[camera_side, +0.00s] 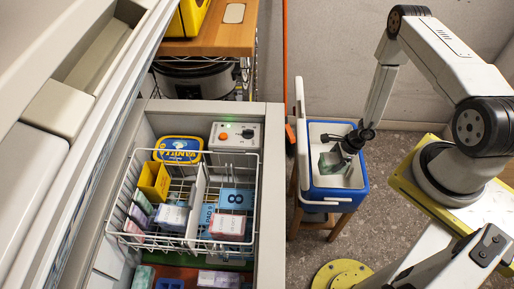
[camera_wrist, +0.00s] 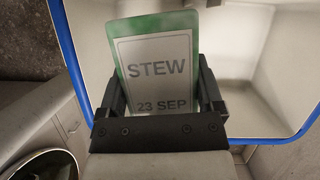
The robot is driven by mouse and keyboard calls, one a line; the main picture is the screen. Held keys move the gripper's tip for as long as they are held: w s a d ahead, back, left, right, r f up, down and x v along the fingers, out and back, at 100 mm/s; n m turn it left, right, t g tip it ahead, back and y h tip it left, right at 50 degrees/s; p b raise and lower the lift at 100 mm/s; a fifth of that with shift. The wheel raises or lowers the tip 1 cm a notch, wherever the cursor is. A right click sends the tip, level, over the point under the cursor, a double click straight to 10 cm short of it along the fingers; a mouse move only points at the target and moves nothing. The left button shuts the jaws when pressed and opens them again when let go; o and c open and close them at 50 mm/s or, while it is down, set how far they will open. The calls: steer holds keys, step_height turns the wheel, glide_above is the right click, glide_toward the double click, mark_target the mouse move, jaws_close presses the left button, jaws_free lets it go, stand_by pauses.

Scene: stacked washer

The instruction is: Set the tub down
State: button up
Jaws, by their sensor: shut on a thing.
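My gripper (camera_side: 346,148) points down into the open blue cooler box (camera_side: 338,194) and is shut on a tub (camera_side: 329,161). In the wrist view the tub (camera_wrist: 155,48) has a green edge and a pale label reading "STEW 23 SEP". My black gripper fingers (camera_wrist: 160,88) close on its two sides. The tub is within the white-lined opening of the cooler; I cannot tell whether it touches the cooler's floor. The cooler's white interior (camera_wrist: 268,85) looks empty to the right of the tub.
The cooler stands on a wooden stand (camera_side: 331,224), its white lid (camera_side: 301,125) upright at the left. Further left is an open chest with a white wire basket (camera_side: 196,172) holding several labelled packs, a yellow tub (camera_side: 179,148) and a grey control box (camera_side: 236,135).

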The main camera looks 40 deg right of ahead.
steer(key=shift+s+a+f+m, duration=0.3)
steer(key=shift+s+f+m, duration=0.15)
steer(key=shift+s, duration=0.35)
steer(key=shift+s+a+f+m, duration=0.25)
steer(key=shift+s+f+m, duration=0.15)
steer(key=shift+s, duration=0.35)
steer(key=shift+f, duration=0.2)
steer(key=shift+f, duration=2.8)
steer(key=shift+f, duration=0.1)
steer(key=shift+f, duration=1.95)
steer(key=shift+f, duration=0.15)
steer(key=o, duration=1.3)
steer(key=shift+r, duration=0.2)
